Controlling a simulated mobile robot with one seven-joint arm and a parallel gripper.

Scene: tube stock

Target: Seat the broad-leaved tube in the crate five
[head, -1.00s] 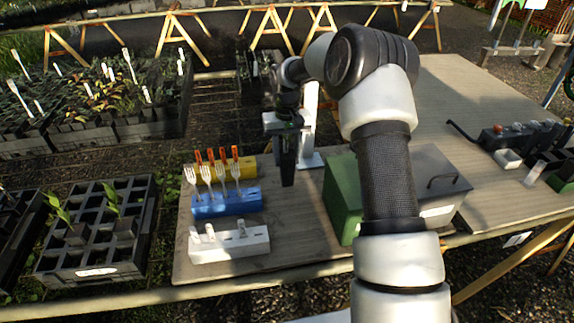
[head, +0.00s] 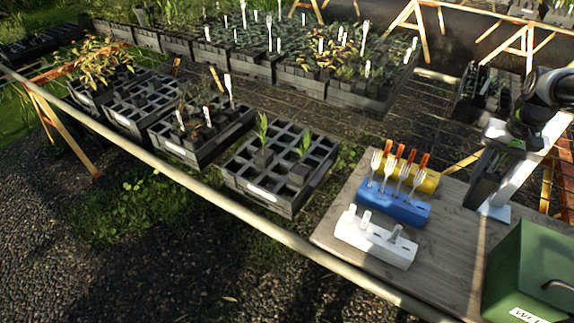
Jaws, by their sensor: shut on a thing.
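My gripper (head: 506,148) is at the right edge in the head view, above the wooden table, shut on a dark, tapering tube (head: 487,184) that hangs down. No leaves can be made out on the held tube, and the fingertips are hard to separate from it. The nearest black crate (head: 268,200) stands left of the table, with a grid of mostly empty cells. Two tubes with green upright leaves, one left (head: 263,140) and one right (head: 302,160), stand in it. Crate labels are too small to read, so I cannot tell which is five.
Other black crates (head: 190,155) run up the bench to the left. White (head: 375,240), blue (head: 392,207) and yellow (head: 425,182) blocks with markers sit on the table (head: 450,240). A green box (head: 530,265) is at lower right. A rail (head: 230,205) edges the bench.

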